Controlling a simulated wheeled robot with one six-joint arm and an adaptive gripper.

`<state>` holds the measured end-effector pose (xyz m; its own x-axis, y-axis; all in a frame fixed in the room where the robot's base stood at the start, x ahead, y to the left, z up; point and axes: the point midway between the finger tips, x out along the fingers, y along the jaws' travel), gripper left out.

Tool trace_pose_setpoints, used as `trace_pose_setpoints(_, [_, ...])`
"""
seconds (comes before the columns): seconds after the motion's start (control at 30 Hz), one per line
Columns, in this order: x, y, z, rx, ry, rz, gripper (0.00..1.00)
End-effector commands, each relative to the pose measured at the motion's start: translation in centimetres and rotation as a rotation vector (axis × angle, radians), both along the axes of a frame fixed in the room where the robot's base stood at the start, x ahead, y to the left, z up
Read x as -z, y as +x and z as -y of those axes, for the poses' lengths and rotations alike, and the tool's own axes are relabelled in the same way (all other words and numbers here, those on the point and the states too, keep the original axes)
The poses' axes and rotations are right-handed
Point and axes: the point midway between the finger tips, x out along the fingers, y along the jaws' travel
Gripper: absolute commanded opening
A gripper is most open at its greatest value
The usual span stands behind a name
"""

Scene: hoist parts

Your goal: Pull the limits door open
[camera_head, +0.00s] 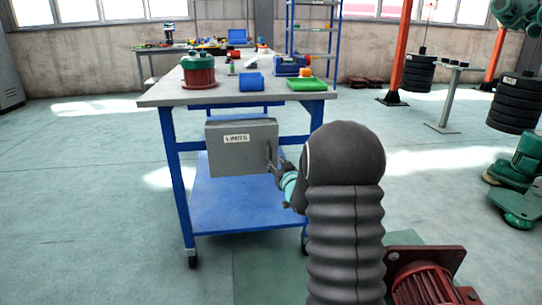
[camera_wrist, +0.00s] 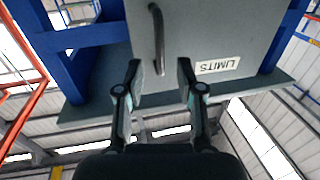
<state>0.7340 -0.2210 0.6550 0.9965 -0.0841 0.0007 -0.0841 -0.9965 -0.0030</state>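The limits door (camera_head: 240,155) is the front of a grey box with a "LIMITS" label, fixed under the top of a blue-legged workbench. It looks shut. Its dark bar handle (camera_head: 269,153) is near the right edge. In the wrist view the door (camera_wrist: 205,38) appears upside down, with the handle (camera_wrist: 158,38) running up from between the fingertips. My gripper (camera_head: 279,168) is at the right side of the door by the handle. In the wrist view my gripper (camera_wrist: 160,72) has its fingers apart, one on each side of the handle's end, with gaps showing.
The workbench top (camera_head: 210,97) carries a red-green part (camera_head: 199,71), a blue bin (camera_head: 251,82) and a green tray (camera_head: 306,84). A red motor (camera_head: 428,287) lies at the lower right. Floor left of the bench is clear.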

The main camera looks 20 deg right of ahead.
Motion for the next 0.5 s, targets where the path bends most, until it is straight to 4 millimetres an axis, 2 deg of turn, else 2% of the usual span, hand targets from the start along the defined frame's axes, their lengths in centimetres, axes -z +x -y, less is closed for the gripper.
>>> trace_pose_setpoints(0.03, [0.0,1.0,0.1,-0.001,0.000,0.000,0.37])
trace_pose_setpoints(0.2, [0.0,3.7,0.2,-0.002,-0.001,0.000,0.37])
trace_pose_setpoints(0.5, [0.0,5.7,0.4,0.000,0.000,0.000,0.37])
